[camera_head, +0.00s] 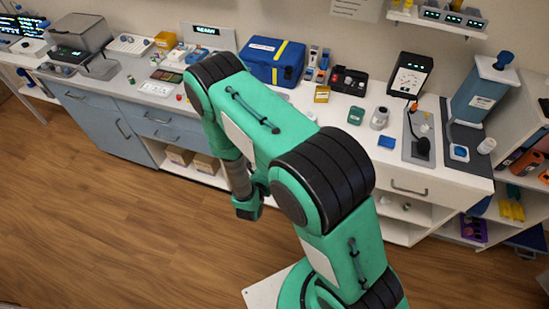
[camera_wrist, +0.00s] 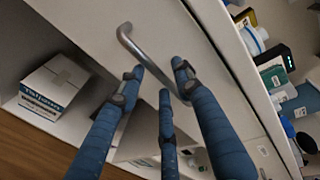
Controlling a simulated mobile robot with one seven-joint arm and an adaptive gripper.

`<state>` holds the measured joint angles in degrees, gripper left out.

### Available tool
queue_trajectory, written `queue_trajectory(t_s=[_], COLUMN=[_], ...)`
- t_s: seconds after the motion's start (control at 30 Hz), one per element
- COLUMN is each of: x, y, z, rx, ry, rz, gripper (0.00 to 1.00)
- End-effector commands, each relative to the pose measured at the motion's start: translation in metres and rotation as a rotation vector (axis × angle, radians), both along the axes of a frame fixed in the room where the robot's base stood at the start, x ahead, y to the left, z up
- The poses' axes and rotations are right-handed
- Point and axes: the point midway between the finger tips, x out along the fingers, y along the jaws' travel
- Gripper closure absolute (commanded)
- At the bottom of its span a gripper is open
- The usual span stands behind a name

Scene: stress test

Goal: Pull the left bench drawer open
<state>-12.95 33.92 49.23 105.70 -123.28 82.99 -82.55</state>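A pale drawer front (camera_wrist: 172,28) fills the upper middle of the wrist view, with a grey metal bar handle (camera_wrist: 146,62) on it. Which bench drawer this is cannot be read from a label; in the head view my arm covers that part of the white bench. My gripper (camera_wrist: 158,76) has blue fingers with dark joints. They are spread, with tips on both sides of the handle, whose far end is hidden by the right finger. Contact cannot be told. In the head view my gripper (camera_head: 248,207) hangs partly hidden in front of the bench.
White boxes (camera_wrist: 55,82) lie on an open shelf beside the drawer. A second white drawer (camera_head: 418,181) with a handle is at the right. Blue-fronted drawers (camera_head: 165,118) stand at the left. Items crowd the benchtop. The wooden floor (camera_head: 110,220) in front is clear.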

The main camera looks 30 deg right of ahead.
Motion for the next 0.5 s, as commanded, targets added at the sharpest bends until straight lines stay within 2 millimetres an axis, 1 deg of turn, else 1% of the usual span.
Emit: queue_trajectory(t_s=[0.1,0.27,0.3,0.5], x=[0.0000,-0.0001,-0.0001,-0.0001], y=[0.0001,0.0002,0.0002,0.0003], z=[0.0001,0.0000,0.0001,0.0001], rx=[0.000,0.000,0.000,0.000], ry=[0.000,0.000,0.000,0.000], rz=[0.000,0.000,0.000,0.000], gripper=[0.66,0.98,1.00,1.00])
